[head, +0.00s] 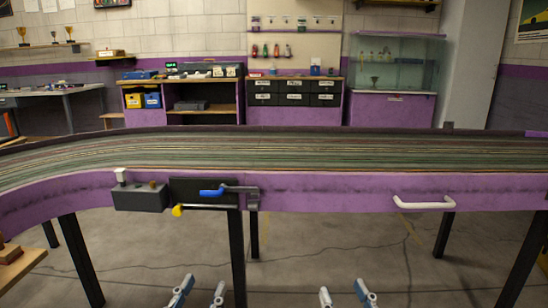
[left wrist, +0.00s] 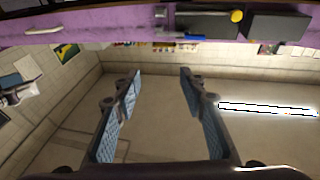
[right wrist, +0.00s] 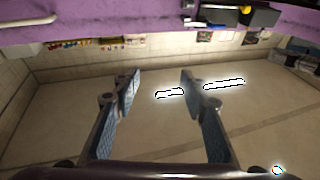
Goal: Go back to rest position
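My left gripper (head: 199,292) is at the bottom of the head view, low in front of the purple track table (head: 330,190). Its fingers are apart with nothing between them, as the left wrist view (left wrist: 160,85) also shows. My right gripper (head: 345,296) is to its right at about the same height. Its fingers are also apart and empty, as seen in the right wrist view (right wrist: 160,85). Neither gripper touches the table or anything on it.
The table's front side carries a grey box (head: 140,198), a black panel with a blue-handled lever (head: 212,192), a yellow knob (head: 178,210) and a white handle (head: 424,205). Black legs (head: 80,260) stand below. A wooden surface (head: 18,265) is at the lower left. Floor between is clear.

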